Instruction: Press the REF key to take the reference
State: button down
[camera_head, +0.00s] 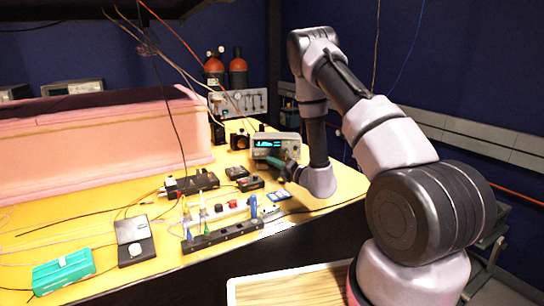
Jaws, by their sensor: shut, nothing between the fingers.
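A grey bench instrument with a lit cyan display (275,146) stands on the yellow bench, near its right end. No REF label can be read at this size, and I cannot tell which key is the REF key. My gripper (272,162) is shut and empty, just in front of the instrument's lower front. It hides part of that front panel. I cannot tell whether the fingertips touch a key or are apart from the panel.
Small dark boxes (249,183) and a black rack of tools (222,236) stand left of my gripper. A pink foam enclosure (100,135) fills the back left. A teal box (64,272) lies front left. Cables hang over the bench.

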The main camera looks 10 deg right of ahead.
aim_at(271, 154)
jog(key=shift+w, duration=0.1)
jog(key=shift+w+d+f, duration=0.25)
jog(key=shift+w+d, duration=0.1)
jog(key=shift+w, duration=1)
jog(key=shift+w+d+f, duration=0.3)
jog(key=shift+w+d, duration=0.05)
jog(key=shift+w, duration=1.05)
jog(key=shift+w+d+f, duration=0.25)
jog(key=shift+w+d, duration=0.1)
jog(key=shift+w, duration=1)
jog(key=shift+w, duration=0.1)
jog(key=shift+w+d, duration=0.1)
jog(key=shift+w, duration=0.2)
jog(key=shift+w+f, duration=0.1)
jog(key=shift+w, duration=0.2)
jog(key=shift+s, duration=0.7)
jog(key=shift+s, duration=0.1)
